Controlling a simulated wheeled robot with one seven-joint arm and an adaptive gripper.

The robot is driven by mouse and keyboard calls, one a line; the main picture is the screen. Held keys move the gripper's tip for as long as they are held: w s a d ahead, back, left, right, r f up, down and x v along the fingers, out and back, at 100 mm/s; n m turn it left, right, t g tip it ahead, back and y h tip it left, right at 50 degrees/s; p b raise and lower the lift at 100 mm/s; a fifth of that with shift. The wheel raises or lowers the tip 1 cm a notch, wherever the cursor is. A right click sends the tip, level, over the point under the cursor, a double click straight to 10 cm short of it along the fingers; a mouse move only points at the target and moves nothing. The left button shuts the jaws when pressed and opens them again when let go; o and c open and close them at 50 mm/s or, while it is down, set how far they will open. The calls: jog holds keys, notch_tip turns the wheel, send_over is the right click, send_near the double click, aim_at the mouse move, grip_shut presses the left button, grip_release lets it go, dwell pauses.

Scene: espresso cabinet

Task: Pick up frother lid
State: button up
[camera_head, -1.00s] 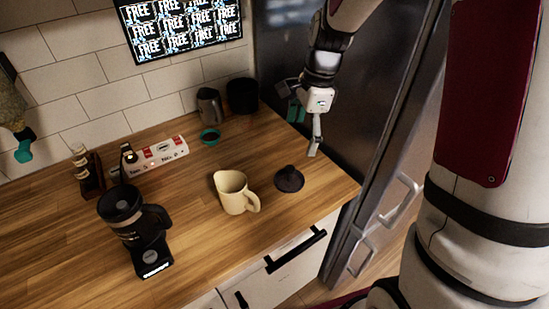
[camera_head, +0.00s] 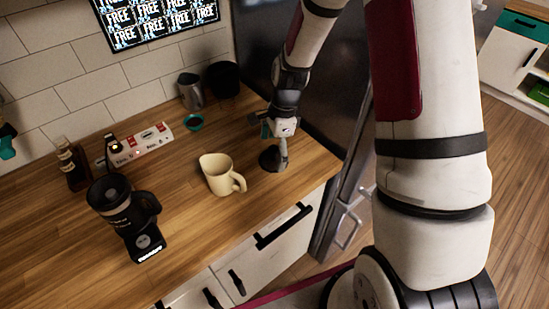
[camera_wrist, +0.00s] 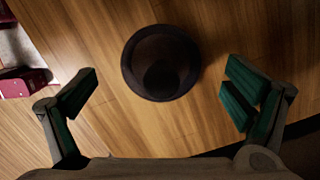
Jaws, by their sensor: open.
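The frother lid, a dark round disc with a raised knob, lies on the wooden counter right of the cream mug in the head view (camera_head: 268,159). In the wrist view the lid (camera_wrist: 160,62) lies ahead of and between the spread fingers. My gripper (camera_head: 273,142) is open and points down, close over the lid; one finger hides part of it. In the wrist view my gripper (camera_wrist: 160,102) has green-padded fingers apart on both sides, with nothing between them touching. The black frother (camera_head: 126,215) stands on its base at the front left.
The cream mug (camera_head: 218,174) stands just left of the lid. The dark fridge (camera_head: 325,95) rises at the right.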

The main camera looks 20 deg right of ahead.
jog(key=shift+a+f, duration=0.1)
jog(key=shift+f, duration=0.75)
